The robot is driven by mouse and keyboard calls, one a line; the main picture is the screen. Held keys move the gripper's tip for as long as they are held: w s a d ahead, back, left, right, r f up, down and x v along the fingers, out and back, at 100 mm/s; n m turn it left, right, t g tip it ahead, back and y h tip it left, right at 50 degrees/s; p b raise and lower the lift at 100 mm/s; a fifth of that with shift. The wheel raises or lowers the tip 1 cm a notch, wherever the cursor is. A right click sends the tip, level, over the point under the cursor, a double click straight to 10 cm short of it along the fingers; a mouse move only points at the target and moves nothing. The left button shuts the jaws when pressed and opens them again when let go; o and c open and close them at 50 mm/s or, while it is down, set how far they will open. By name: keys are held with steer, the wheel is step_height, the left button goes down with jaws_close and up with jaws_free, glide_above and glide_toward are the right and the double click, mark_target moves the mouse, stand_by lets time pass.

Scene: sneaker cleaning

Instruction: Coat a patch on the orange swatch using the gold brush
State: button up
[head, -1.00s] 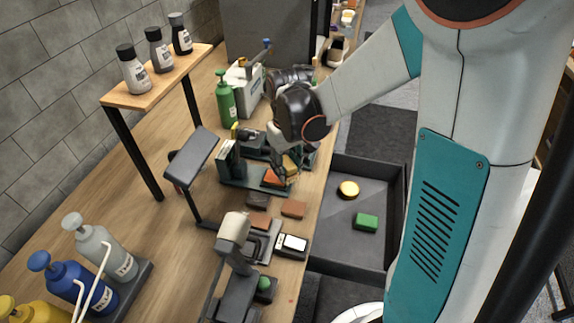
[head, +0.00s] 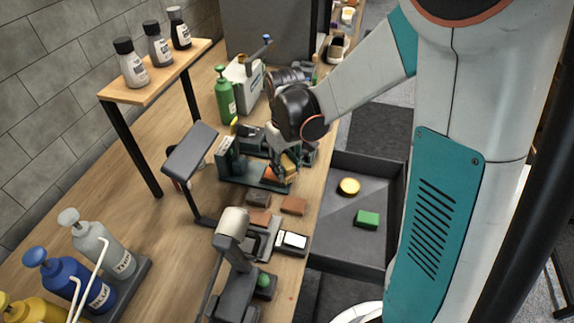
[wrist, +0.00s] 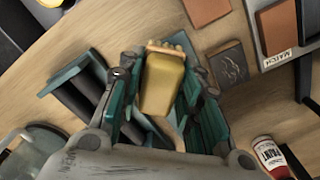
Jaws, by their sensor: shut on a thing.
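My gripper (head: 284,158) is shut on the gold brush (head: 290,168). In the wrist view the brush (wrist: 163,84) lies between the teal fingers (wrist: 160,105), its pale bristle end toward the top. The orange swatch (head: 271,175) lies on a dark teal tray (head: 240,180), just left of the brush in the head view. The brush and gripper hide part of it. I cannot tell whether the bristles touch the swatch or whether it carries any coating.
Brown swatches (head: 293,205) and a dark one (head: 258,200) lie nearer on the wooden table. A lamp-like stand (head: 190,150) rises left of the tray. A green pump bottle (head: 226,95) stands behind. A grey bin (head: 345,235) with a green block (head: 367,219) is at right.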

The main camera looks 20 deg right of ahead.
steer(key=shift+w+a, duration=0.8)
steer(key=shift+a, duration=0.3)
steer(key=shift+w+a, duration=0.75)
steer(key=shift+a, duration=0.3)
steer(key=shift+w+a+r, duration=0.2)
steer(key=shift+w+a, duration=0.05)
steer(key=shift+a, duration=0.1)
steer(key=shift+s+d+f, duration=0.1)
steer(key=shift+s+d, duration=0.55)
steer(key=shift+d, duration=0.25)
steer(key=shift+s+d+r, duration=0.1)
steer(key=shift+s+d, duration=0.55)
steer(key=shift+d, duration=0.25)
steer(key=shift+s+d+f, duration=0.1)
steer(key=shift+s+d, duration=0.55)
steer(key=shift+d, duration=0.25)
steer(key=shift+r+p, duration=2.15)
steer(key=shift+r, duration=0.85)
steer(key=shift+r, duration=0.1)
